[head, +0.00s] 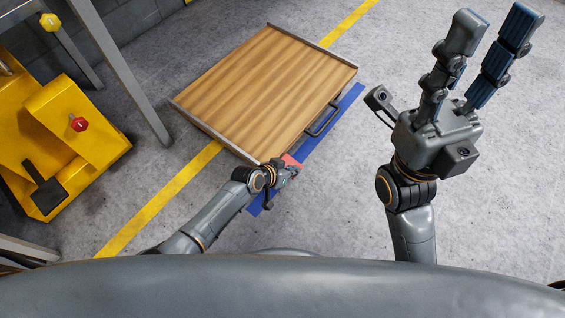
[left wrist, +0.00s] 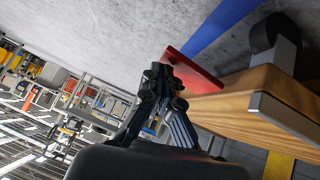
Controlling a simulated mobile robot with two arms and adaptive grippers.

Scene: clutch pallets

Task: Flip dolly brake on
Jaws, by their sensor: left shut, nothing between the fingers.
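The dolly (head: 262,85) has a wooden deck with grey metal edge rails and stands on the concrete floor. A flat red brake pedal (head: 291,160) sticks out at its near corner; it shows as a tilted red plate in the left wrist view (left wrist: 195,72). My left gripper (head: 294,170) is shut and empty at the pedal, partly covering it. In the left wrist view its fingertips (left wrist: 165,72) are right beside the red plate's end; I cannot tell whether they touch. My right gripper (head: 493,28) is raised at the right, open and empty, far from the dolly.
A dark handle (head: 323,119) is on the dolly's near right side. A dark caster wheel (left wrist: 275,33) shows in the left wrist view. A blue floor stripe (head: 335,122) runs alongside. Yellow equipment (head: 75,130) and a grey post stand at the left. Floor right of the dolly is clear.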

